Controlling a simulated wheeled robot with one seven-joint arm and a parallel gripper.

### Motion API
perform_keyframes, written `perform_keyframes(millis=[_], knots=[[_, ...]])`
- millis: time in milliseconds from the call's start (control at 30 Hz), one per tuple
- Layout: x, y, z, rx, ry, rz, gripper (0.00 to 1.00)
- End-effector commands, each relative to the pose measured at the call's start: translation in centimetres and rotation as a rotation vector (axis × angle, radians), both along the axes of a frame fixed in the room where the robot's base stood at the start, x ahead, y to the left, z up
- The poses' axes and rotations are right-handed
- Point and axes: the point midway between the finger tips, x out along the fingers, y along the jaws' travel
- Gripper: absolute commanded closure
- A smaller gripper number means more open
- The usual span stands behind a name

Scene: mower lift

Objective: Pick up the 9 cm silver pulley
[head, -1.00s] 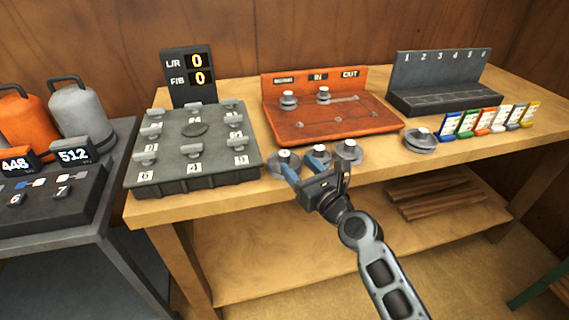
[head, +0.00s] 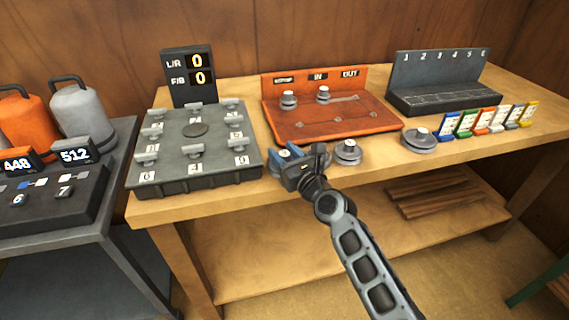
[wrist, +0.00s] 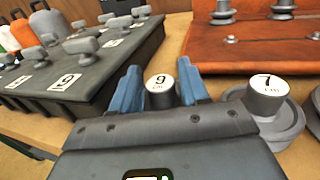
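The 9 cm silver pulley (wrist: 161,92) shows its hub with a white "9 cm" label in the wrist view; its disc is hidden behind my gripper. In the head view part of it (head: 284,153) shows at the bench's front edge. My gripper (head: 286,156) has its blue fingers on either side of the hub, also in the wrist view (wrist: 160,88). The fingers are apart and very close to the hub; contact cannot be told. A 7 cm pulley (wrist: 266,100) stands just right of it in the wrist view.
Another pulley (head: 348,152) stands to the right, and a larger one (head: 420,140) farther right. An orange board (head: 340,125) with pegs lies behind. A slotted dark rack (head: 440,98) is at the back right.

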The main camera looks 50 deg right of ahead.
Motion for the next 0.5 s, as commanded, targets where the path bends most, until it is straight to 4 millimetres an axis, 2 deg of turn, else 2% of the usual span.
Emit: perform_keyframes(millis=[67,433,500], knots=[[-0.01,0.0,0.0,0.0,0.0,0.0,0.63],[-0.02,0.0,0.0,0.0,0.0,0.0,0.98],[-0.01,-0.01,0.03,0.0,-0.001,0.0,0.99]])
